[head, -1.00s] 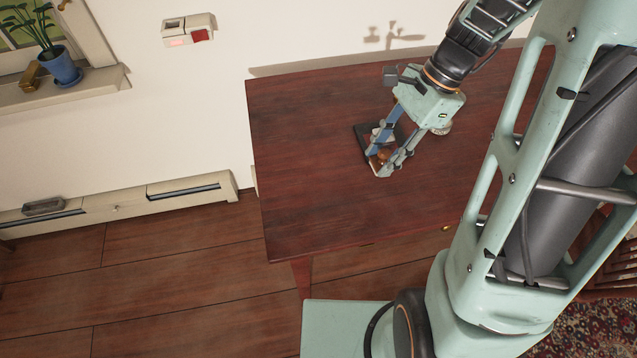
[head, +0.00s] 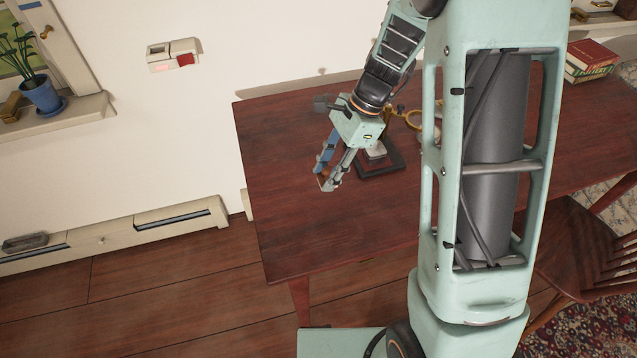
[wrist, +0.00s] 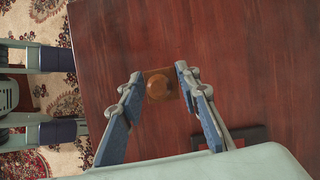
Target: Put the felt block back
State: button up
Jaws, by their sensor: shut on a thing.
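The felt block (wrist: 158,86) is a small brown square piece with a round wooden knob on top. It sits between the fingertips of my gripper (wrist: 157,76) in the wrist view. In the head view my gripper (head: 326,180) is shut on it, over the left part of the table, and only a bit of brown shows between the fingers. Its underside is hidden, and I cannot tell how high it is above the table. A dark square frame or tray (head: 394,168) lies just right of my gripper, with a pale grey thing (head: 376,151) on it.
The reddish wooden table (head: 290,215) is clear to the left and front of my gripper. A brass object (head: 413,119) stands behind the dark frame, partly hidden by my arm. Red books (head: 591,57) lie at the far right. A wooden chair (head: 585,240) stands at the right.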

aim_at(319, 175)
jog(key=a+f, duration=0.1)
jog(key=w+f, duration=0.1)
jog(key=shift+w+a+f, duration=0.15)
jog(key=shift+a+f, duration=0.15)
jog(key=shift+a, duration=0.05)
jog(key=shift+a+f+b, duration=0.1)
jog(key=shift+f+b, duration=0.25)
jog(key=shift+f, duration=1.25)
jog(key=shift+f, duration=0.2)
jog(key=o, duration=1.1)
jog(key=shift+r, duration=0.1)
jog(key=p+v, duration=0.1)
jog(key=v, duration=1.1)
